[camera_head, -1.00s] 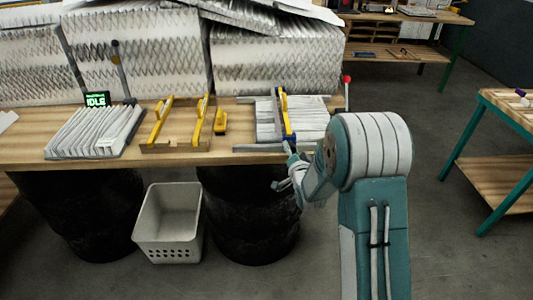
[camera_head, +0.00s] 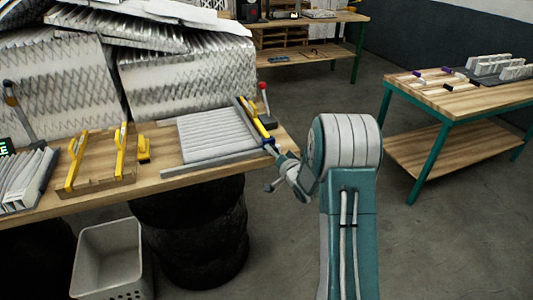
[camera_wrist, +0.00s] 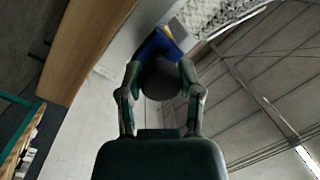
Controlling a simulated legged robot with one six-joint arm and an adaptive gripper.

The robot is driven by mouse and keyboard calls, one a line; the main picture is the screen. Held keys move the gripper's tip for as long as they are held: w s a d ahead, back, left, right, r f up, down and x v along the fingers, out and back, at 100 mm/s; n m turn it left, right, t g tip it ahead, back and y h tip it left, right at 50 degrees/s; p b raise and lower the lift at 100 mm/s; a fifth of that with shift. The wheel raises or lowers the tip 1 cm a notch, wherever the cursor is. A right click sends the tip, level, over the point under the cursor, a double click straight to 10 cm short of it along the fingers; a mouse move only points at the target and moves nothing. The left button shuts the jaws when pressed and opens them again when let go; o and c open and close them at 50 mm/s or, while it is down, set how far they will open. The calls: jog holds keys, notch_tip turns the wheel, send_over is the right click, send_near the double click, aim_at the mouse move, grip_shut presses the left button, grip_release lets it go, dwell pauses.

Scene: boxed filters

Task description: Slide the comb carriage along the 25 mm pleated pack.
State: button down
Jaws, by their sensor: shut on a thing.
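The pleated pack (camera_head: 210,138) lies flat on the wooden bench as pale ribbed rows. The comb carriage (camera_head: 255,122) is a yellow bar with a blue near end, lying across the pack's right end. My gripper (camera_head: 275,149) is at the carriage's near end, beside the bench's front edge. In the wrist view, my gripper (camera_wrist: 160,82) is shut with its fingers on either side of a dark round knob (camera_wrist: 161,80). The carriage's blue part (camera_wrist: 158,45) shows just beyond the knob. The comb's underside and its contact with the pleats are hidden.
A wooden frame with yellow rails (camera_head: 97,158) and a small yellow block (camera_head: 143,148) are left on the bench. A red-knobbed lever (camera_head: 263,88) stands close behind the carriage. Large pleated stacks (camera_head: 190,82) fill the back. A pale bin (camera_head: 108,258) stands below.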

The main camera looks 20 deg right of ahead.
dwell(0.3)
jog(key=shift+c, duration=1.3)
grip_release()
jog(key=shift+w, duration=0.1)
jog(key=s+d, duration=0.1)
jog(key=s, duration=1.1)
jog(key=shift+d, duration=0.25)
jog(key=shift+w, duration=0.1)
jog(key=s+a+r+n+g+h, duration=0.2)
jog(key=s+a+r+g, duration=0.1)
jog(key=r, duration=0.2)
jog(key=s+a+r+n+g+h, duration=0.1)
jog(key=s+a+r+g+h, duration=0.15)
jog(key=r, duration=0.35)
jog(key=s+a+r+n+g+y, duration=0.1)
jog(key=s+a+g, duration=0.1)
jog(key=s+a, duration=0.2)
jog(key=s+a+r+n+g, duration=0.1)
jog(key=s+a, duration=0.3)
jog(key=s, duration=0.6)
jog(key=s+a+r+n+g+y, duration=0.1)
jog(key=s+a+g, duration=0.3)
jog(key=s, duration=0.4)
jog(key=shift+n+y, duration=0.35)
jog(key=shift+n, duration=0.45)
